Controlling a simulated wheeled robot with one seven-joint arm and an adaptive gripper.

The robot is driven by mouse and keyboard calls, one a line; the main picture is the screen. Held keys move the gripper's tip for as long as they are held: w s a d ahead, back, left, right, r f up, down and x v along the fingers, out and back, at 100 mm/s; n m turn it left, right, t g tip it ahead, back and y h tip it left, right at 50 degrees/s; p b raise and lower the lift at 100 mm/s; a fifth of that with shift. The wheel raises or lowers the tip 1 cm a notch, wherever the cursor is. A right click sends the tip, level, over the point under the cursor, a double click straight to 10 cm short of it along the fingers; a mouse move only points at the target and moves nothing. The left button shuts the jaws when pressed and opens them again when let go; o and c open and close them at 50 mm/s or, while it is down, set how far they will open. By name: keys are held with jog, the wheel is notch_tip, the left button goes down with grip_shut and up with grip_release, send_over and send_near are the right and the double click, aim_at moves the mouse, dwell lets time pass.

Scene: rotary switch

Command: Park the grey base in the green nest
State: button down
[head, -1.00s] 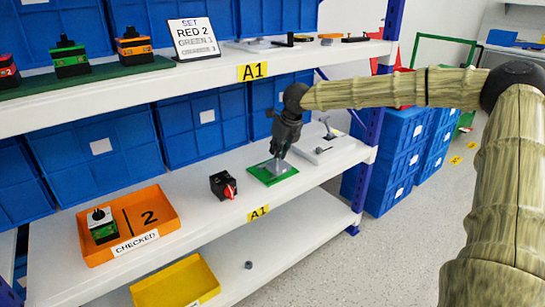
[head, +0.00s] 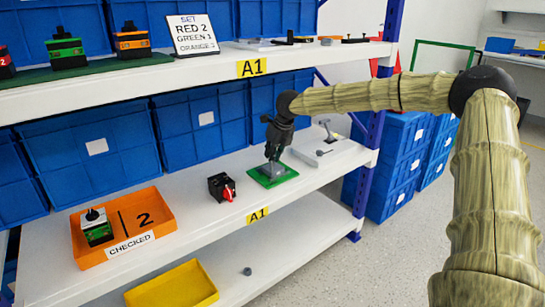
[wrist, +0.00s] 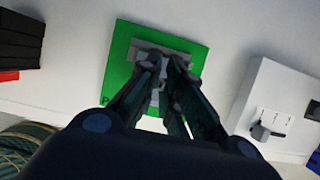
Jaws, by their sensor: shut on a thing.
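The grey base (head: 270,171) is on or just above the green nest (head: 287,180), on the middle shelf. In the head view it appears within the green square; I cannot tell whether it is fully seated. My gripper (head: 272,156) points down from above and is shut on the grey base. In the wrist view my gripper's fingertips (wrist: 166,66) converge on the grey base (wrist: 178,45), over the green nest (wrist: 117,72). The fingers hide part of the base.
A black switch with a red knob (head: 222,187) stands left of the nest. A white board with a small grey lever (head: 322,152) lies to the right. An orange CHECKED tray (head: 165,215) holds a green switch (head: 97,231). The upper shelf (head: 190,80) is above.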

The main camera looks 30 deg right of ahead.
aim_at(276, 168)
jog(key=c, duration=1.6)
grip_release()
jog(key=shift+o, duration=0.2)
jog(key=p+v, duration=0.2)
jog(key=v, duration=0.3)
jog(key=s+p, duration=0.4)
jog(key=s, duration=0.7)
jog(key=shift+s+d, duration=0.4)
